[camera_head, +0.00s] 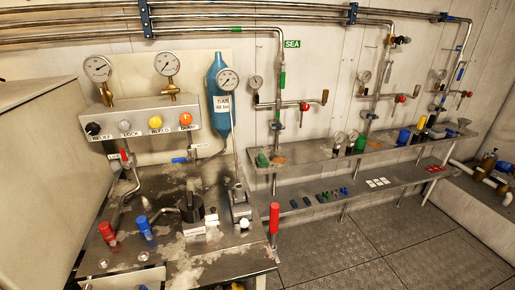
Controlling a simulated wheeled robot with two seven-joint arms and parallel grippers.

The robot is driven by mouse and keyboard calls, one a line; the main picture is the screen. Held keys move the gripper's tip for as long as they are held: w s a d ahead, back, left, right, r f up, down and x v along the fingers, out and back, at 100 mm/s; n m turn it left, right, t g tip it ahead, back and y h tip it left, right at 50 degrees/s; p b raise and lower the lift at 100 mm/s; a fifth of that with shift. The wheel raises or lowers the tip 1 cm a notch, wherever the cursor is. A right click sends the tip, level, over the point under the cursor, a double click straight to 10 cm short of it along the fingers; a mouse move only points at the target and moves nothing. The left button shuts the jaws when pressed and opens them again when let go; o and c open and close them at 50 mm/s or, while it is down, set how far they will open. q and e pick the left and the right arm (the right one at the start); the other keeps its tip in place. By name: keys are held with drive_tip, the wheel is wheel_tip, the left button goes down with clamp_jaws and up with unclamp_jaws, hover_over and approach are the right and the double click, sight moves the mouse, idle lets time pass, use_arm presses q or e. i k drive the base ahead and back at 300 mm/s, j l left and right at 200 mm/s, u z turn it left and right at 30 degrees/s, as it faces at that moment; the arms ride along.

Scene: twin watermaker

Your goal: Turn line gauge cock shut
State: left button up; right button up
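No label here reads line gauge cock, so I cannot tell which valve it is. The line marked SEA (292,44) carries a small round gauge (256,82) on its left, a red-handled valve (304,106) on a side branch, and a blue handle (277,125) lower on the pipe. Two more lines to the right have similar gauges, at the middle line (364,76) and the far line (441,74), with red-handled valves (400,99) and (466,94). Handle angles are too small to read surely. Neither gripper shows.
A left panel has labelled knobs (155,124) and two gauges above. Shelves (400,153) with small parts run below the lines. The floor (400,245) at right is clear.

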sight(105, 95)
drive_tip(key=k+u, duration=0.1)
drive_tip(key=u, duration=0.65)
drive_tip(key=k+j+u, duration=0.1)
drive_tip(key=u, duration=0.3)
drive_tip(key=z, duration=0.1)
drive_tip(key=i+l, duration=0.05)
